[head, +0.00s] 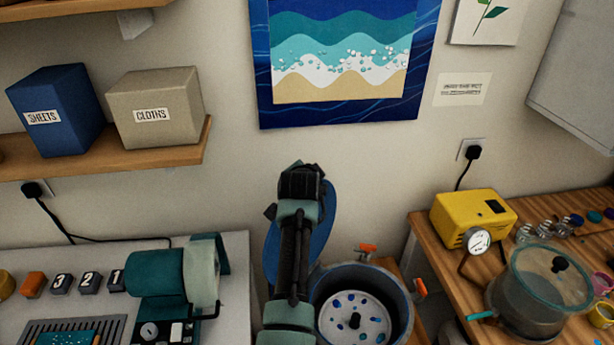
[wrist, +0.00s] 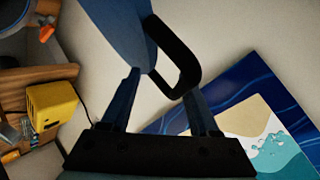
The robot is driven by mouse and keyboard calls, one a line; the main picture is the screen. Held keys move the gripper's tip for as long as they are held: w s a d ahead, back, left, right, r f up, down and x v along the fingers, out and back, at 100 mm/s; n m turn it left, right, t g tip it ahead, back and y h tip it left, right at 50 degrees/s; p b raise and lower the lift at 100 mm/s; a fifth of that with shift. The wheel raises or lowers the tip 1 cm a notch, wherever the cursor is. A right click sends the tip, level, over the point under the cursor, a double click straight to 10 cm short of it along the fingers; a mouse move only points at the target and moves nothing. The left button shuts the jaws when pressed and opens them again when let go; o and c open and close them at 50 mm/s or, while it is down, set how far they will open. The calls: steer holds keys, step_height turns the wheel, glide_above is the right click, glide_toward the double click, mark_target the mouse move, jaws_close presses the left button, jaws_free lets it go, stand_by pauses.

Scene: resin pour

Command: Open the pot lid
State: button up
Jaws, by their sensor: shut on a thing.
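The pot (head: 403,310) is a blue-grey round vessel at the bottom centre of the head view. Its mouth is uncovered, and a speckled white disc (head: 340,321) with a dark central knob shows inside. The blue lid (head: 325,225) is off the mouth, steeply tilted, up and left of the pot and partly hidden behind my arm. In the wrist view the lid (wrist: 113,25) carries a black loop handle (wrist: 187,52). My gripper (wrist: 162,84) is shut on this handle; the exact contact is hard to make out. Orange clamps (head: 367,248) (head: 420,287) sit at the pot's rim.
A yellow pump (head: 473,220) with a gauge and a clear-lidded chamber (head: 540,290) stand on the wooden bench at right. A grey bench at left holds a teal roller machine (head: 160,272). A shelf with boxes (head: 155,105) and a wave picture (head: 340,110) are on the wall.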

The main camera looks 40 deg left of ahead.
steer(key=shift+s+d+f, duration=0.15)
steer(key=shift+d+f, duration=0.15)
steer(key=shift+f, duration=0.15)
steer(key=r+b+v, duration=0.1)
steer(key=b+v, duration=0.2)
steer(key=v, duration=1)
steer(key=shift+a, duration=0.35)
steer(key=shift+w, duration=0.25)
steer(key=w+d+r+n+t+h, duration=0.15)
steer(key=d+r+t, duration=0.35)
steer(key=d+r, duration=0.55)
steer(key=w+d+r+t+y, duration=0.15)
steer(key=d+r+t, duration=0.35)
steer(key=d+r, duration=0.5)
steer(key=s+d+r+t+h+b, duration=0.1)
steer(key=s+d+r+t+h, duration=0.6)
steer(key=s+d+r, duration=0.6)
steer(key=d+r+t, duration=0.1)
steer(key=d+r, duration=0.2)
steer(key=shift+s+t+b, duration=0.15)
steer(key=shift+t+b, duration=0.15)
